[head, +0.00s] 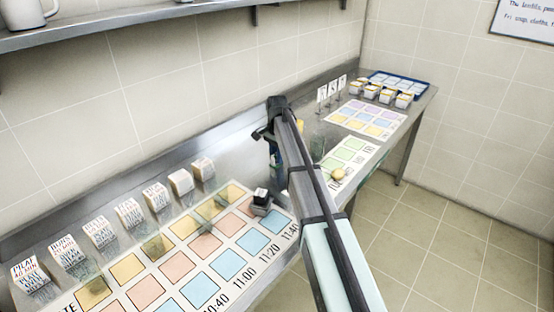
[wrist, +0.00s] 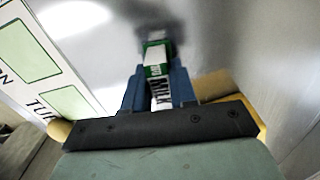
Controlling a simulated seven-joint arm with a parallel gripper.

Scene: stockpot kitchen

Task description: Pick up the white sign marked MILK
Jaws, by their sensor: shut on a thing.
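The white sign marked MILK (wrist: 161,94) has a green band at its upper end and sits between the blue fingers of my gripper (wrist: 159,88) in the wrist view. The gripper is shut on it, over bare steel counter. A blurred reflection shows just beyond the sign; I cannot tell whether the sign touches the counter. In the head view my gripper (head: 276,160) is low at the back of the counter, and my arm hides most of it and the sign.
Several small white signs (head: 322,93) stand on the counter at the right. A green-squared sheet (head: 350,151) has a round yellowish thing (head: 338,174) on it. A blue tray (head: 400,82) lies at the far end. Several labelled white blocks (head: 127,211) line the left back beside a coloured grid.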

